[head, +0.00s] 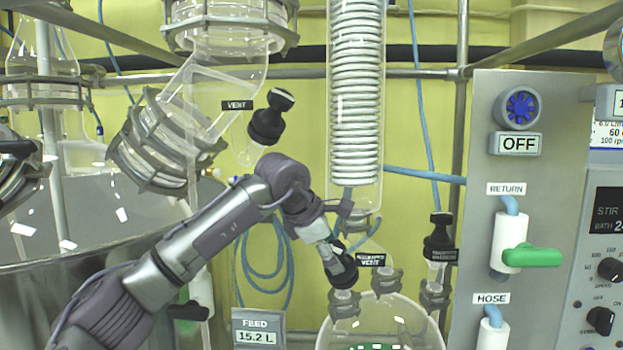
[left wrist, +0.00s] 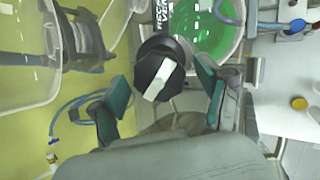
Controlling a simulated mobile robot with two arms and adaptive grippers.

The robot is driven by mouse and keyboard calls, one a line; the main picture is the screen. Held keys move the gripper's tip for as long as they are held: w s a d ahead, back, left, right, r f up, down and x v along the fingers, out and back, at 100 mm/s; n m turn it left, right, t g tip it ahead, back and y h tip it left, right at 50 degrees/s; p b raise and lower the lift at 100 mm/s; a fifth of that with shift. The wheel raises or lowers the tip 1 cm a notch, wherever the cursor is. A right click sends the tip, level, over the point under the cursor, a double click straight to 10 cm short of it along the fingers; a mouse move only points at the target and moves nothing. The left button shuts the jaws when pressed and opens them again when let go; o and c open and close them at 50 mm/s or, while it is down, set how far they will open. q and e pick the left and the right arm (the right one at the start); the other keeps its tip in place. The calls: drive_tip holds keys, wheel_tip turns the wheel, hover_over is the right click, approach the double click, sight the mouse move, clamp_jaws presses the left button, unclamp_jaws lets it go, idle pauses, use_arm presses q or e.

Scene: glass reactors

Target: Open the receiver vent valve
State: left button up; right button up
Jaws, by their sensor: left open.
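The receiver vent valve has a black round cap with a white bar across its top. In the left wrist view the cap (left wrist: 150,68) sits between my fingertips, its white bar slanting. In the head view its label (head: 371,260) shows beside my left gripper (head: 338,262), which hides most of the valve. The valve stands over the glass receiver (head: 405,315), which holds green liquid (left wrist: 212,38). My left gripper also shows in the left wrist view (left wrist: 163,88). Its teal fingers are apart on either side of the cap, with no clear contact. My right gripper is out of view.
A black-capped valve labelled VENT (head: 267,120) is up left, and another black-capped valve (head: 440,238) is right of the receiver. The coil condenser (head: 356,95) hangs above. A grey panel (head: 535,160) with a green-handled RETURN valve (head: 530,256) stands at right.

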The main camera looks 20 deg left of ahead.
use_arm(q)
drive_tip(key=m+p, duration=0.2)
drive_tip(key=m, duration=0.1)
drive_tip(key=m+g+p, duration=0.1)
drive_tip(key=m+p, duration=0.1)
drive_tip(key=m, duration=0.1)
drive_tip(key=m+p, duration=0.2)
drive_tip(key=m, duration=0.2)
drive_tip(key=shift+w+r, duration=0.1)
drive_tip(key=shift+r, duration=0.2)
drive_tip(key=m+p, duration=0.2)
drive_tip(key=m, duration=0.2)
drive_tip(key=m+g+p, duration=0.1)
drive_tip(key=m+p, duration=0.2)
drive_tip(key=m, duration=0.1)
drive_tip(key=shift+d+m+y, duration=0.1)
drive_tip(key=shift+m+y, duration=0.2)
drive_tip(key=shift+y, duration=0.1)
drive_tip(key=shift+s+a+r+b, duration=0.2)
drive_tip(key=shift+r+b, duration=0.2)
drive_tip(key=shift+b, duration=0.3)
drive_tip(key=b+v, duration=0.3)
drive_tip(key=v, duration=0.9)
drive_tip(key=shift+r, duration=0.25)
